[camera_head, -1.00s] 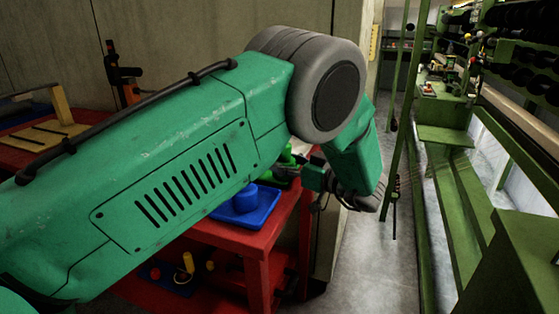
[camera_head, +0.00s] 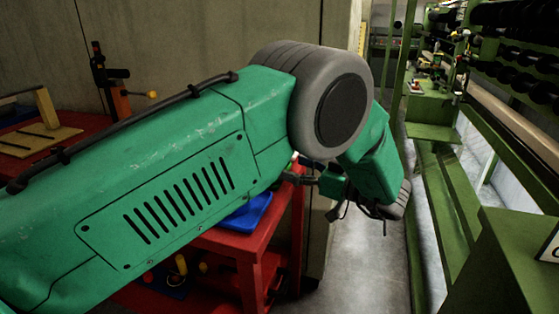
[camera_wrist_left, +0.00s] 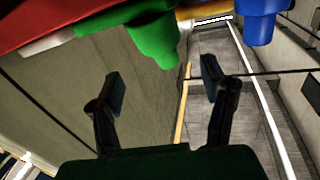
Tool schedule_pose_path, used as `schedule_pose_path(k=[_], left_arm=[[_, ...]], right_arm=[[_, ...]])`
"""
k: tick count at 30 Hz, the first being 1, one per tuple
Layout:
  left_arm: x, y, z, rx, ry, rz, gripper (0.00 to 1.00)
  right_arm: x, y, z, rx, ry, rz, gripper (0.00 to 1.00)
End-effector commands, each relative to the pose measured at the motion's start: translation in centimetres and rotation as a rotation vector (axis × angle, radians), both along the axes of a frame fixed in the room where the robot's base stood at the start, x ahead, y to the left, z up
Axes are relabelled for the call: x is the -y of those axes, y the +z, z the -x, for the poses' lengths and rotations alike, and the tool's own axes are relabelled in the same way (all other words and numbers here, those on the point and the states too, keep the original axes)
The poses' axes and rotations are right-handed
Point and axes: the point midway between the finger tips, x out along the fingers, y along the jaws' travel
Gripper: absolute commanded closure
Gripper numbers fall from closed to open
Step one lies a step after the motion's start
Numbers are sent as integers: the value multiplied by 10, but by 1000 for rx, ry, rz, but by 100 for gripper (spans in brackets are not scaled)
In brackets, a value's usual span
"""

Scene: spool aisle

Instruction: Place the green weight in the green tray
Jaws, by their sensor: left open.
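My left gripper (camera_head: 296,179) is past the big grey joint of my green arm, by the right end of the red table (camera_head: 262,245). In the left wrist view it (camera_wrist_left: 160,75) is open, with nothing between its fingers. A green weight (camera_wrist_left: 152,38) shows there beyond the fingers, apart from them, at the top of the picture. A green edge (camera_wrist_left: 92,27) beside it looks like the green tray, mostly cut off. In the head view my arm hides the green weight and green tray. My right gripper is not in view.
A blue tray (camera_head: 250,211) lies on the red table, partly behind my arm. A blue weight (camera_wrist_left: 256,22) shows in the left wrist view. Yellow and red pieces (camera_head: 181,264) sit on the lower shelf. Green racks (camera_head: 455,200) stand right, beyond a grey floor aisle (camera_head: 362,255).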

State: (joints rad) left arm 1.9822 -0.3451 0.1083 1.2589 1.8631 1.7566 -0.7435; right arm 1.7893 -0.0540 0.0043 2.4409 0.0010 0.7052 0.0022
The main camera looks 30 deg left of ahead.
Motion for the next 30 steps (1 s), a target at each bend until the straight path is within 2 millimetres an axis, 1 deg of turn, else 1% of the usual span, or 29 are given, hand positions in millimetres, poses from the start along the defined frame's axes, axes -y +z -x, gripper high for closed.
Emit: schedule_pose_path(k=[1,3,6,9,13,25,30], left_arm=[[10,0,0,-1,-2,1,34],[22,0,0,-1,-1,1,34],[36,0,1,-1,-1,-1,34],[45,0,1,-1,0,-3,34],[48,0,1,-1,0,-4,34],[46,0,1,-1,1,-1,34],[48,0,1,-1,0,-3,34]], right_arm=[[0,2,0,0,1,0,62],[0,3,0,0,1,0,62],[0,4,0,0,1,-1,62],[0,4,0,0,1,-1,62],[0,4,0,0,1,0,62],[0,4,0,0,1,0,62],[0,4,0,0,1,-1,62]])
